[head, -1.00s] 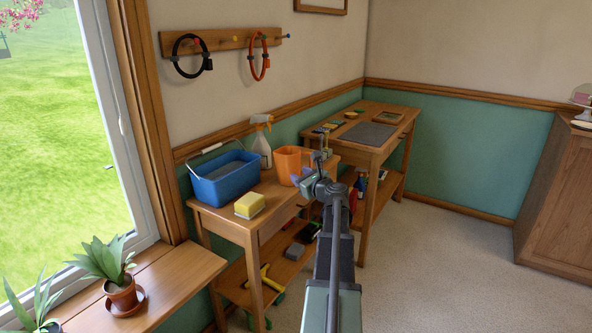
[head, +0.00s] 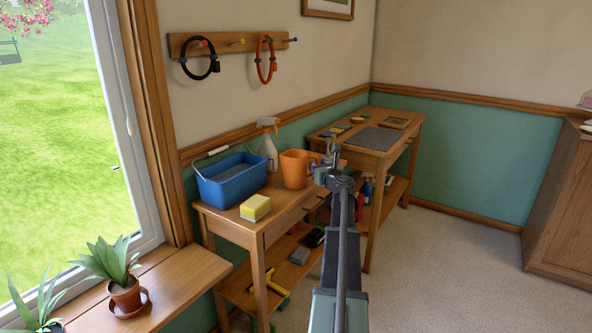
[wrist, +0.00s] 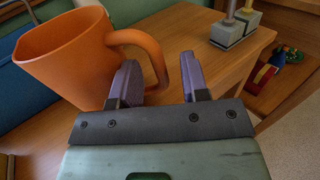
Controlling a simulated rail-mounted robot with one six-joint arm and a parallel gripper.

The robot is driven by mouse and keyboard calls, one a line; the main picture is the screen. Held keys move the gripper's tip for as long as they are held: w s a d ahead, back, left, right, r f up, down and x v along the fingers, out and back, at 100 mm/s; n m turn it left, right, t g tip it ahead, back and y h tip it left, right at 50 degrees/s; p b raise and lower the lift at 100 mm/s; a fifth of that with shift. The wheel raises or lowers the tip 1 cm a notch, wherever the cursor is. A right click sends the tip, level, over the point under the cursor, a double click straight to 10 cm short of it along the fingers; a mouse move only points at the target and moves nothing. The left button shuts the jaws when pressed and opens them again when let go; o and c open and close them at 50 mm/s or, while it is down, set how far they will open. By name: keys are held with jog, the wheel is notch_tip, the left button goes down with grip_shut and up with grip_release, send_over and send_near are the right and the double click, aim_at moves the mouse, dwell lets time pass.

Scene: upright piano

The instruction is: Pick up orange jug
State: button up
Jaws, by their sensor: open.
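The orange jug (head: 294,169) stands upright on the near wooden table, between the blue bucket and my gripper. Its handle is on the right side, towards my gripper. In the wrist view the jug (wrist: 72,58) fills the upper left, and its handle (wrist: 150,48) curves to just beyond my fingers. My gripper (wrist: 160,82) is open, with the lower part of the handle showing between and beyond its two purple fingertips. I cannot tell if they touch it. In the head view my gripper (head: 328,168) is right of the jug, and the arm partly hides the table's right end.
On the same table are a blue bucket (head: 231,179), a yellow sponge (head: 256,208) and a spray bottle (head: 268,150). Grey blocks with posts (wrist: 236,27) stand beyond the handle. A lower shelf holds several tools. A second table (head: 372,139) stands behind.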

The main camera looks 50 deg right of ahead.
jog(key=shift+x, duration=0.85)
jog(key=shift+a, duration=0.1)
grip_shut()
notch_tip(320, 180, up, 20)
jog(key=p, duration=2)
